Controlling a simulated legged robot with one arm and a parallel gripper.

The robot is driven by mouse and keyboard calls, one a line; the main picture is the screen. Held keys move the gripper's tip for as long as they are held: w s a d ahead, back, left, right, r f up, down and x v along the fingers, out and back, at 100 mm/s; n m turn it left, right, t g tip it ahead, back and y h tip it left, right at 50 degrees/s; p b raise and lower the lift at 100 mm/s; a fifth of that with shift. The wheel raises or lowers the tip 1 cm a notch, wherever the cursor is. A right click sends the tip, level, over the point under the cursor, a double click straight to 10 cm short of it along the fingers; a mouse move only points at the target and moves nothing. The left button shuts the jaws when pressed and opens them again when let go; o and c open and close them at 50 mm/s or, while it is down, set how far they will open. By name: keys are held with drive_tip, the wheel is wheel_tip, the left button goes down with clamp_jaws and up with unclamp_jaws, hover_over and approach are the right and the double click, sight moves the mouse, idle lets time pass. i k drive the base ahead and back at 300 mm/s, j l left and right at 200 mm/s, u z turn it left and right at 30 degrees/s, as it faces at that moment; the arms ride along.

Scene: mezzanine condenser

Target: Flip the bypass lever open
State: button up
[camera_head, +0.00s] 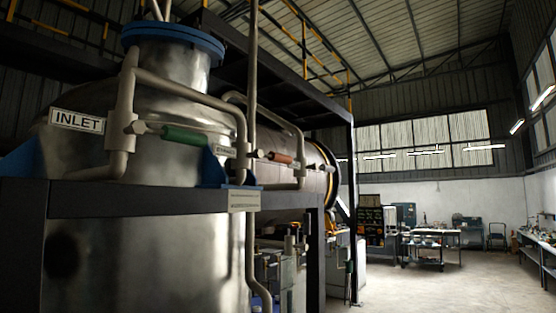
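A green-handled lever (184,136) sits on the pipework in front of the large steel vessel (150,255). Its handle lies nearly level, along the short pipe to the right of a valve body (124,124). A second lever with an orange-red handle (280,157) sits further right on another pipe loop, also nearly level. A small tag (225,150) hangs between the two levers; its text is too small to read surely, so I cannot tell which lever is the bypass. My gripper is not in view.
A white INLET sign (77,121) is at the left. A dark steel beam (130,198) crosses in front of the vessel below the levers. A vertical pipe (253,90) stands between the levers. Workbenches (432,242) stand far back right, with open floor (420,285) before them.

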sight(258, 154)
drive_tip(key=i+l, duration=0.4)
drive_tip(key=i, duration=0.15)
drive_tip(key=i+l, duration=0.45)
drive_tip(key=i, duration=0.15)
drive_tip(key=i+l, duration=0.4)
drive_tip(key=i, duration=0.2)
drive_tip(key=u, duration=0.05)
